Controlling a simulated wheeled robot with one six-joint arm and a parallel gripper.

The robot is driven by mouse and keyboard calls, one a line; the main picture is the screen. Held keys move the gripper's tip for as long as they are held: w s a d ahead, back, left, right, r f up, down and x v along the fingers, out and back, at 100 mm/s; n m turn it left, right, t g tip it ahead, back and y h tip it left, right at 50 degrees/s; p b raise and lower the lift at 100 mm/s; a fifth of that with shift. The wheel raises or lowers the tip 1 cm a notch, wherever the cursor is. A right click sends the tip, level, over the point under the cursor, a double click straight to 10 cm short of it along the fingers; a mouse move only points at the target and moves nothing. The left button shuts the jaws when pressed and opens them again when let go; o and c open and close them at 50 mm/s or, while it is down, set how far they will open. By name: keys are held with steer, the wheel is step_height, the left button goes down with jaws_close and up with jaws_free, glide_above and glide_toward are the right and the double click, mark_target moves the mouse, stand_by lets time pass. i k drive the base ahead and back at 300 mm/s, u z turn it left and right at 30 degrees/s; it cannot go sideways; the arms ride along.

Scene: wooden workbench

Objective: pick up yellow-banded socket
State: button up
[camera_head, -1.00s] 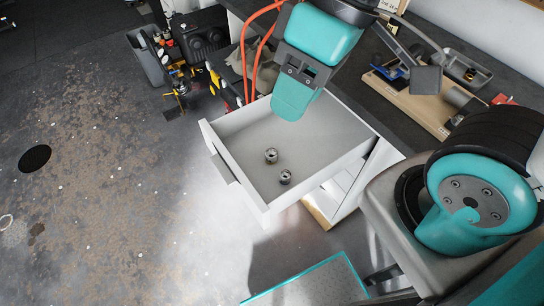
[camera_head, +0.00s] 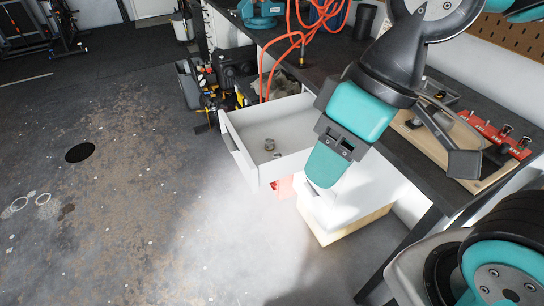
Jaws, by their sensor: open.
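Two small metallic sockets sit in the open white drawer (camera_head: 243,160). One socket (camera_head: 269,145) shows clearly. The other socket (camera_head: 277,154) is only partly visible, low behind the drawer's near wall. Both are too small to show a yellow band, so I cannot tell which one has it.
The dark bench (camera_head: 385,145) runs along the right, with a wooden board (camera_head: 425,140) and a red rack (camera_head: 490,130) of small parts. Orange hoses (camera_head: 283,50) hang behind the drawer. Tools and bins (camera_head: 205,85) stand left of it. The floor (camera_head: 140,200) at left is open.

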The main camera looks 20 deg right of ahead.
mark_target(270, 142)
steer(key=u, duration=0.75)
steer(key=i, duration=0.8)
steer(key=z, duration=0.55)
